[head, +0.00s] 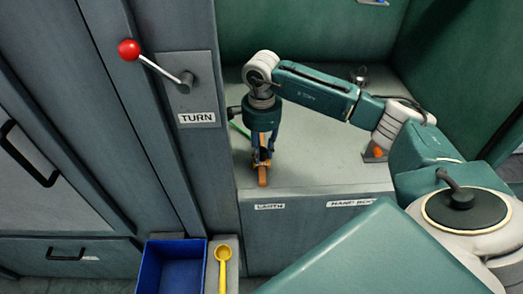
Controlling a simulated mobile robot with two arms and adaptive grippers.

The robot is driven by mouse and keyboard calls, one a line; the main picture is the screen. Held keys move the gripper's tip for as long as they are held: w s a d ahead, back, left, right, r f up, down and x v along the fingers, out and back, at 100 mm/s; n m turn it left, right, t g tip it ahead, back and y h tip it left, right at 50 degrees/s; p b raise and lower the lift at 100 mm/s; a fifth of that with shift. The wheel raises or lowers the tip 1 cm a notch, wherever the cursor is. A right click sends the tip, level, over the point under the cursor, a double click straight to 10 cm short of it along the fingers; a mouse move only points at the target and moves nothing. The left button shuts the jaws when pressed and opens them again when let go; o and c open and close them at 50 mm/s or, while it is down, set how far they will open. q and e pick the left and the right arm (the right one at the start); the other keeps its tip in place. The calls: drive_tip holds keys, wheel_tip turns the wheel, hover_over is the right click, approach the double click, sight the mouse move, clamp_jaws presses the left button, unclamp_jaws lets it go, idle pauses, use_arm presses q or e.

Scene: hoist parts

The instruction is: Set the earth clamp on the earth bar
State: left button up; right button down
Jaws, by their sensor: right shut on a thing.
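My right gripper (263,148) points straight down over the ledge above the EARTH label (269,206). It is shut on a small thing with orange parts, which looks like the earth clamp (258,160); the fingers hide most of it. A copper-orange bar, apparently the earth bar (263,180), shows right below the fingertips. The clamp is at or just above the bar; I cannot tell whether they touch. My left gripper is not in view.
A red-knobbed lever (129,50) sticks out beside the TURN label (197,118), left of the gripper. A green strip (239,128) lies behind the gripper. An orange part (376,152) stands at the ledge's right. A blue bin (170,267) and yellow scoop (223,255) are below.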

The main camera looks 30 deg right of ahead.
drive_tip(key=shift+f, duration=0.2)
drive_tip(key=c, duration=1.4)
unclamp_jaws()
drive_tip(key=shift+o, duration=0.2)
drive_tip(key=shift+r, duration=0.1)
wheel_tip(320, 180, up, 12)
